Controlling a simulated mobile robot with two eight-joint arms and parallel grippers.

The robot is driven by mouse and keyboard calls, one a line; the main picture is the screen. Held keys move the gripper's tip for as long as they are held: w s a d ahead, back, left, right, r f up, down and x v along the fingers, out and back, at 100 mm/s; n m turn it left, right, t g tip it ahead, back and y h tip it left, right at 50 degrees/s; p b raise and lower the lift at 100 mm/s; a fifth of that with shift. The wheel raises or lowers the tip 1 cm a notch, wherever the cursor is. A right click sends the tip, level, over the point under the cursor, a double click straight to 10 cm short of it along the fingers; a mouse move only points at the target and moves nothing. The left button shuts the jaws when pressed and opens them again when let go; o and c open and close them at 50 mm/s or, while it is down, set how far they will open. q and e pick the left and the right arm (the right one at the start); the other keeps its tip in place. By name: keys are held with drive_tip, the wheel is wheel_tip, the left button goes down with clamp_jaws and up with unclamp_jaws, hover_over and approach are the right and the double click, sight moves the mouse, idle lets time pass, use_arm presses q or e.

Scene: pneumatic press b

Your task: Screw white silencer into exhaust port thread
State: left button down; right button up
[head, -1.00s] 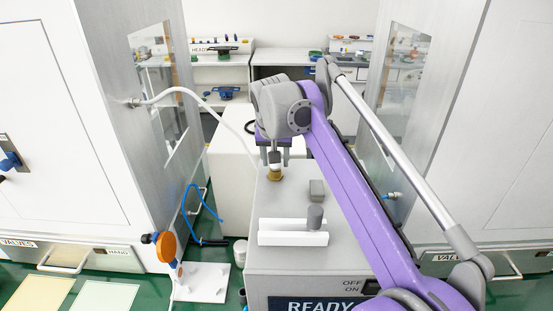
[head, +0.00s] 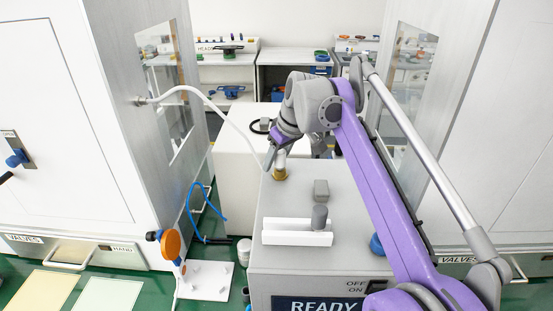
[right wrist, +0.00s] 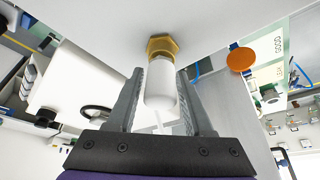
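The white silencer (right wrist: 161,86) stands upright at the brass hex fitting (right wrist: 162,46) on top of the grey press unit. The brass fitting also shows in the head view (head: 280,174). My right gripper (head: 271,160) is tilted over the fitting. In the right wrist view its two grey fingers (right wrist: 161,80) lie on either side of the silencer, which fills the space between their tips. In the head view the gripper and arm hide most of the silencer. How deep its thread sits cannot be told. My left gripper is out of view.
The press unit (head: 350,215) carries a white block with a grey knob (head: 297,232) and a small grey box (head: 321,190). A white hose (head: 205,98) curves down from the left cabinet towards the fitting. An orange disc (head: 171,243) stands at lower left.

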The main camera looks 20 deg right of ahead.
drive_tip(key=c, duration=0.7)
drive_tip(key=m, duration=0.2)
drive_tip(key=m+h, duration=0.1)
drive_tip(key=shift+d+m, duration=0.2)
drive_tip(key=shift+m, duration=0.2)
drive_tip(key=shift+c, duration=0.2)
drive_tip(key=m+h, duration=0.1)
drive_tip(key=m, duration=0.2)
drive_tip(key=shift+d+h, duration=0.2)
drive_tip(key=shift+h, duration=0.2)
drive_tip(key=m, duration=0.1)
drive_tip(key=m+h, duration=0.1)
drive_tip(key=m, duration=0.1)
drive_tip(key=m+g, duration=0.1)
drive_tip(key=m, duration=0.1)
drive_tip(key=shift+s+d+h, duration=0.15)
drive_tip(key=shift+d+h, duration=0.15)
drive_tip(key=shift+d, duration=0.05)
drive_tip(key=o, duration=0.8)
drive_tip(key=shift+c, duration=0.2)
